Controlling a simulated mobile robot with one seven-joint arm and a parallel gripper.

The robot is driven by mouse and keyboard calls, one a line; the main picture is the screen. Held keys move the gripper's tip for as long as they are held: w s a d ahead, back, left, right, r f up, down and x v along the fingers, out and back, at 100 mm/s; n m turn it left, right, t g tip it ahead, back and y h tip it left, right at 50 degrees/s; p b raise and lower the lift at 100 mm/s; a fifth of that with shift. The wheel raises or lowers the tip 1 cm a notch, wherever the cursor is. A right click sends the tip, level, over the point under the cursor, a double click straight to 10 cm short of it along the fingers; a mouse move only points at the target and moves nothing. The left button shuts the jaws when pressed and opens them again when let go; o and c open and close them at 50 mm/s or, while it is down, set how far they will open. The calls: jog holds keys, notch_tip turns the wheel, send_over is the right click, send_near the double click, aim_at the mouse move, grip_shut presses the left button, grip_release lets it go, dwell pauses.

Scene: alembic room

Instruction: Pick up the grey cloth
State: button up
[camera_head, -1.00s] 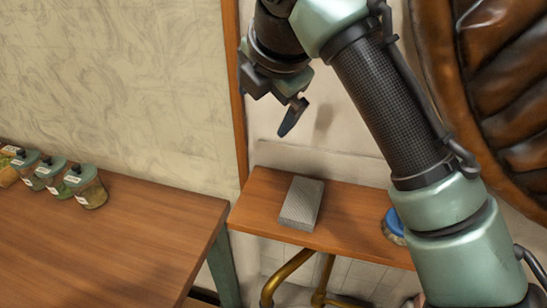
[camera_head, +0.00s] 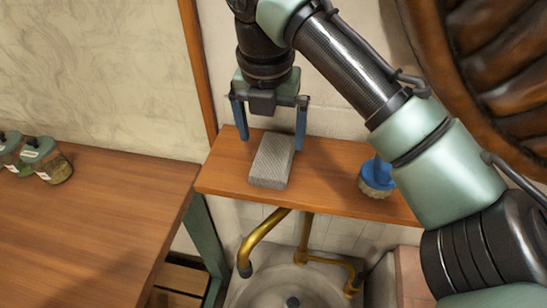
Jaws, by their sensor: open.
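The grey cloth (camera_head: 271,163) is a folded, box-like block with a woven texture. It lies on a narrow wooden shelf (camera_head: 325,190). My gripper (camera_head: 270,144) points down over the far part of the cloth. Its two blue fingers are spread wide, one to the left and one to the right of the cloth. The gripper is open and holds nothing. I cannot tell exactly how high the fingertips are above the shelf.
A brush with a blue handle (camera_head: 377,174) stands on the shelf to the right of the cloth. A sink (camera_head: 255,292) with a brass tap (camera_head: 262,236) is below the shelf. A wooden table (camera_head: 95,220) with jars (camera_head: 47,160) is at the left. The wall is close behind.

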aim_at(274, 155)
jog(key=shift+w+d+f, duration=0.1)
jog(key=shift+w+f, duration=0.05)
jog(key=shift+f, duration=1.05)
jog(key=shift+w+d+f, duration=0.1)
jog(key=shift+f, duration=1.05)
jog(key=c, duration=1.1)
